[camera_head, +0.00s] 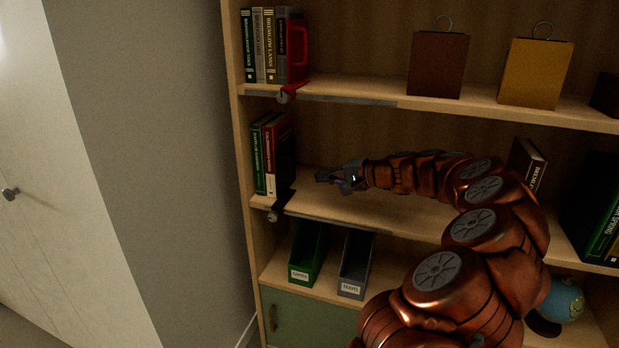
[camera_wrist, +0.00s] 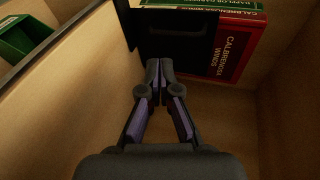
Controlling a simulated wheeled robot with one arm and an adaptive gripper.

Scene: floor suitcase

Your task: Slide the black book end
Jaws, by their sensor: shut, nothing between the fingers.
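The black book end (camera_head: 286,158) stands upright on the middle shelf, against the right side of a short row of green and red books (camera_head: 266,158). Its foot reaches the grey rail (camera_head: 325,222) along the shelf's front edge. In the wrist view the black book end (camera_wrist: 190,42) is a dark plate beside the red book (camera_wrist: 240,50). My gripper (camera_head: 322,177) is shut and empty, to the right of the book end above the shelf. In the wrist view the closed fingertips (camera_wrist: 160,66) overlap the dark plate; I cannot tell whether they touch it.
A red book end (camera_head: 298,48) holds books on the shelf above. Green and grey file holders (camera_head: 308,252) stand on the shelf below. A dark book (camera_head: 527,165) leans farther right on the middle shelf, behind my arm. The left side panel (camera_head: 238,130) bounds the shelves.

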